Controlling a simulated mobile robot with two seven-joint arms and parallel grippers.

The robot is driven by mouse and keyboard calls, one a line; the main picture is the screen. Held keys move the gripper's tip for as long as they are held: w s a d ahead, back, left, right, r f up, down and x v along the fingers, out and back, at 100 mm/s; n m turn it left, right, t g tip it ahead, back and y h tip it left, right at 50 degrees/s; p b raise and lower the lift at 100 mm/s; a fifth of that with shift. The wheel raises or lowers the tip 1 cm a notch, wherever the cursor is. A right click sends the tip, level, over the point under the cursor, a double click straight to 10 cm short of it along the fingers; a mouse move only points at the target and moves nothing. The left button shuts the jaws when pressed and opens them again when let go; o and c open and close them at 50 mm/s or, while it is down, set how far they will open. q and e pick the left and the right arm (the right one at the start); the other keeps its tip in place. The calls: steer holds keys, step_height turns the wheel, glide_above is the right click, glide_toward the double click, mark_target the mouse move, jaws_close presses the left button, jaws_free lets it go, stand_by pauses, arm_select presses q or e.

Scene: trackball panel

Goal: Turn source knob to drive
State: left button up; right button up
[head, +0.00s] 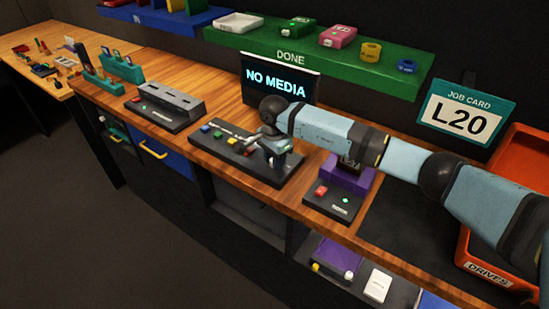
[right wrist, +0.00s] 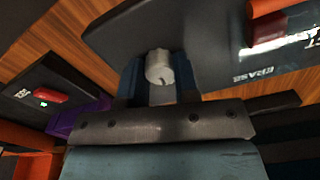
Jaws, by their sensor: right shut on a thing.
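The black trackball panel (head: 225,152) lies on the wooden bench, with a row of coloured buttons on it. A screen (head: 278,82) behind it reads "NO MEDIA". My right gripper (head: 274,150) is over the right end of this panel, pointing down. In the right wrist view a pale grey knob (right wrist: 159,68) with a dark pointer mark sits between the fingers of my right gripper (right wrist: 160,82), which is shut on it. In the head view the gripper hides the knob. Where its pointer aims among the labels cannot be told. My left gripper is not in view.
Right of the panel stands a purple dock (head: 345,182) on a black base with a red button, close under my right forearm. An orange drives bin (head: 492,272) is at far right. A grey slotted device (head: 168,100) stands left. A green DONE shelf (head: 310,55) hangs behind.

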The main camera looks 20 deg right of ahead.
steer(key=shift+m, duration=0.3)
steer(key=shift+m+b, duration=0.65)
steer(key=shift+m, duration=0.35)
steer(key=m+b, duration=0.1)
steer(key=m, duration=0.2)
steer(key=shift+m, duration=0.3)
steer(key=m, duration=0.2)
steer(key=shift+m+b, duration=0.3)
steer(key=shift+m, duration=1.5)
steer(key=o, duration=0.9)
steer(key=shift+r, duration=0.1)
